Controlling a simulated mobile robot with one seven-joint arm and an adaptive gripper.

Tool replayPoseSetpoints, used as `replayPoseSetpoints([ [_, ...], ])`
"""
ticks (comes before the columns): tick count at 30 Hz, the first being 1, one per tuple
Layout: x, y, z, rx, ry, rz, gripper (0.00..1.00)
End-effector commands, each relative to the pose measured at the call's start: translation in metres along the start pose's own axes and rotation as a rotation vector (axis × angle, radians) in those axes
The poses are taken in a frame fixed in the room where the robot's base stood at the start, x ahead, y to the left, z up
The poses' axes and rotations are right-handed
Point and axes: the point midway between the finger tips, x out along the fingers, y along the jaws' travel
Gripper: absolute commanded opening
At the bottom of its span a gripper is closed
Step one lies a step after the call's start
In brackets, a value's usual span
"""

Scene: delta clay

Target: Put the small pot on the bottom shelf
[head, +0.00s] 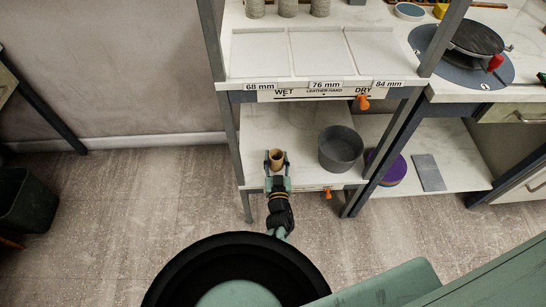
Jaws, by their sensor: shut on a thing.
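The small pot (276,155) is a tan-brown open cylinder, upright in the head view. My gripper (276,163) is shut on it, with one finger on each side. My arm reaches up to it from the lower middle. The pot is over the front left part of the bottom shelf (255,125), a pale marble-look board in the grey rack. I cannot tell whether its base touches the board; its lower part is partly hidden by my gripper.
A dark grey bucket (340,146) stands right of the pot on the same shelf. Rack posts flank the shelf. Purple discs (390,170) and a grey slab (428,172) lie farther right.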

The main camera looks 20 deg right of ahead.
Motion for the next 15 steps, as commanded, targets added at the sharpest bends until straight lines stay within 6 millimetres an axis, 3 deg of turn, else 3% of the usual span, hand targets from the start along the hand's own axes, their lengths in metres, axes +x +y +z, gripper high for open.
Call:
replayPoseSetpoints([
  [1,-0.0045,0.0020,0.0103,0.001,-0.001,0.001,0.13],
  [12,-0.0058,0.0019,0.0128,0.000,0.000,-0.001,0.13],
  [13,-0.0059,0.0019,0.0128,0.000,0.000,-0.001,0.42],
  [15,-0.0059,0.0021,0.0116,0.000,0.000,-0.001,0.47],
])
